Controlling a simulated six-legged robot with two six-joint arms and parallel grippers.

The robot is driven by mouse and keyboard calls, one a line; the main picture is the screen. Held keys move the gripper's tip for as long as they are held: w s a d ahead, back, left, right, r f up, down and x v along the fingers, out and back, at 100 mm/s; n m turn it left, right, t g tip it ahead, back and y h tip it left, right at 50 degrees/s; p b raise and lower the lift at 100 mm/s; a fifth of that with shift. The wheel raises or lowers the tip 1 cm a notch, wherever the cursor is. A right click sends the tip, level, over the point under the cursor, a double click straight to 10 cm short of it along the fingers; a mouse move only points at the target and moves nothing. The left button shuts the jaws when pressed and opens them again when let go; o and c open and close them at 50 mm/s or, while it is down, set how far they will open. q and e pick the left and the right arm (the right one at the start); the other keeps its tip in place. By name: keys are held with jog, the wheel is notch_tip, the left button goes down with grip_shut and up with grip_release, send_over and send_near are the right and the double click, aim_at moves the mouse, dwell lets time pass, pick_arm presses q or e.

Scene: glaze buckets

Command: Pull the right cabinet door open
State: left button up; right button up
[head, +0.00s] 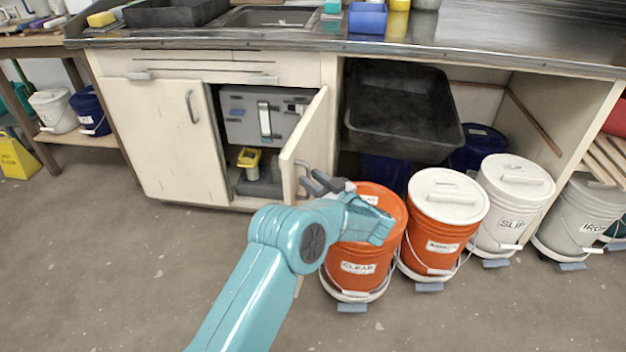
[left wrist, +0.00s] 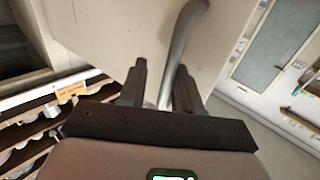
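The right cabinet door (head: 313,137) is cream and stands ajar, swung out so that the cabinet's inside shows. Its grey bar handle (head: 302,166) is partly hidden by my left gripper (head: 322,182) in the head view. In the left wrist view, the curved handle (left wrist: 178,52) runs down between the two dark fingers of my left gripper (left wrist: 160,88), with the door (left wrist: 105,30) behind. The fingers are apart, with a gap on the handle's left side; its right side is close to the right finger, and I cannot tell if they touch. My right gripper is out of view.
The left cabinet door (head: 160,135) is shut. A grey box (head: 262,117) and a yellow item (head: 249,158) are inside the cabinet. An orange bucket (head: 367,255) stands right beside my left gripper, with more buckets to its right. The floor in front of the left door is clear.

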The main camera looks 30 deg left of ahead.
pick_arm(q)
jog(key=p+v, duration=0.3)
jog(key=v, duration=1.3)
jog(key=shift+r, duration=0.1)
jog(key=s+a+f+g, duration=0.1)
jog(key=s+a+f, duration=0.1)
jog(key=a, duration=0.8)
notch_tip(320, 180, down, 7)
jog(key=a+m+t+h, duration=0.2)
jog(key=m+t+h, duration=0.2)
jog(key=m+t, duration=0.15)
jog(key=s+d+f+m+h, duration=0.45)
jog(key=f+h, duration=0.35)
jog(key=f, duration=0.2)
jog(key=s+d+f+m+g+h, duration=0.25)
jog(key=s+d+g+h, duration=0.2)
jog(key=s+d, duration=0.55)
jog(key=s+d+f+m+g+h, duration=0.1)
jog(key=s+d+f+g+h, duration=0.45)
jog(key=s, duration=0.85)
notch_tip(320, 180, up, 26)
jog(key=d+p, duration=0.1)
jog(key=p, duration=2.2)
jog(key=shift+s+n+t+y, duration=0.25)
jog(key=shift+n+t+y, duration=0.1)
jog(key=shift+t, duration=0.1)
